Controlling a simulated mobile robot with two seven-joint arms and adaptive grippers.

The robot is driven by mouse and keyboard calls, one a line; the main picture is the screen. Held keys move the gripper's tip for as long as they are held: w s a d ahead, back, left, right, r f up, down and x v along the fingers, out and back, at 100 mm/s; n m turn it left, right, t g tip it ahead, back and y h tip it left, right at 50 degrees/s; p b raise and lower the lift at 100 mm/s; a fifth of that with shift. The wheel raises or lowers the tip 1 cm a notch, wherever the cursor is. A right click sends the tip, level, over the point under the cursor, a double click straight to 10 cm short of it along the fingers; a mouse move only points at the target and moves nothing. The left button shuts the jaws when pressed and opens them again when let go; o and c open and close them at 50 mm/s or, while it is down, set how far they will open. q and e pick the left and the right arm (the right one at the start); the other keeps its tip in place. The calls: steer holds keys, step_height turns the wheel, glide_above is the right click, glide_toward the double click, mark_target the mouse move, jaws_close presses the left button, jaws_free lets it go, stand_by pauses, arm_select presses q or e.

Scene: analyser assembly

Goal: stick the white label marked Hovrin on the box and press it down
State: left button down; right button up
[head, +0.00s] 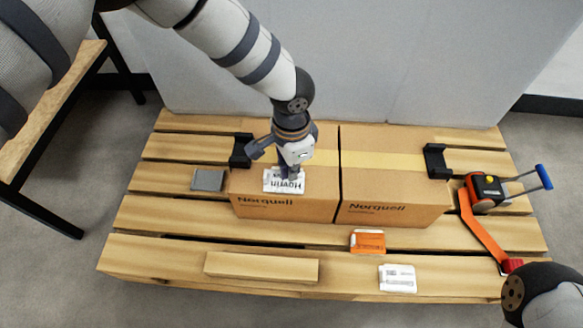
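The white label marked Hovrin (275,184) is over the front part of the left cardboard box's top, its text upside down. The left Norquell box (260,203) stands on the slatted pallet, against a second Norquell box (395,200). My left gripper (289,174) points down with its fingertips at the label's far part. The fingers look close together, but I cannot tell whether they grip the label or rest on it. I also cannot tell whether the label lies flat against the cardboard. Only a dark and white part of my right arm shows at the bottom right; its gripper is outside the picture.
A grey block (208,180) lies left of the boxes. Black brackets (241,152) (437,160) stand beside them. An orange label (367,241), another white label (398,278) and a wooden plank (262,267) lie in front. A red strapping tool (487,192) sits at the right.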

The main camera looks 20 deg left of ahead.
arm_select(q)
steer(key=shift+f+b, duration=0.35)
steer(key=shift+f, duration=0.65)
stand_by(1.3)
steer(key=shift+r, duration=0.1)
steer(key=shift+r+p, duration=1.85)
steer(key=shift+r, duration=1.05)
